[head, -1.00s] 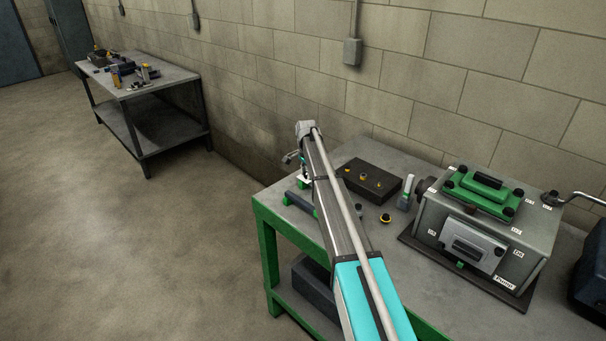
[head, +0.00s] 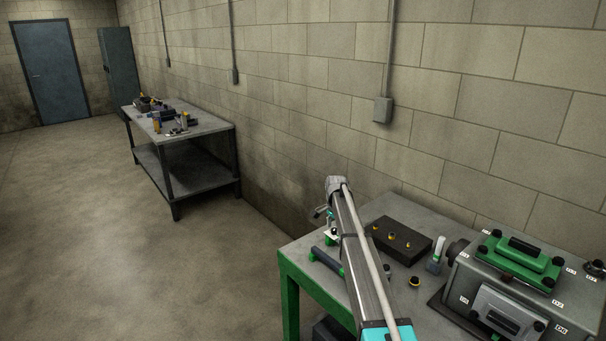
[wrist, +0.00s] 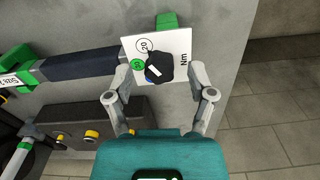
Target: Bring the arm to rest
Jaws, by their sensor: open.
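My gripper (wrist: 160,74) is open, its fingers on either side of a black knob (wrist: 158,66) in the wrist view. The knob stands on a white plate (wrist: 181,42) marked "Nm" with a green dot. I cannot tell whether the fingers touch it. In the head view my arm reaches over the green-framed bench (head: 290,288), and the gripper is mostly hidden at the arm's far end. A dark bar with green ends (head: 327,262) lies beside it on the bench; it also shows in the wrist view (wrist: 80,66).
A dark block with yellow-topped pegs (head: 402,240) lies right of the arm. A grey housing with a green cover (head: 520,262) stands further right. A block wall (head: 300,130) rises behind the bench. A second bench (head: 205,175) stands far left, with open floor in front.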

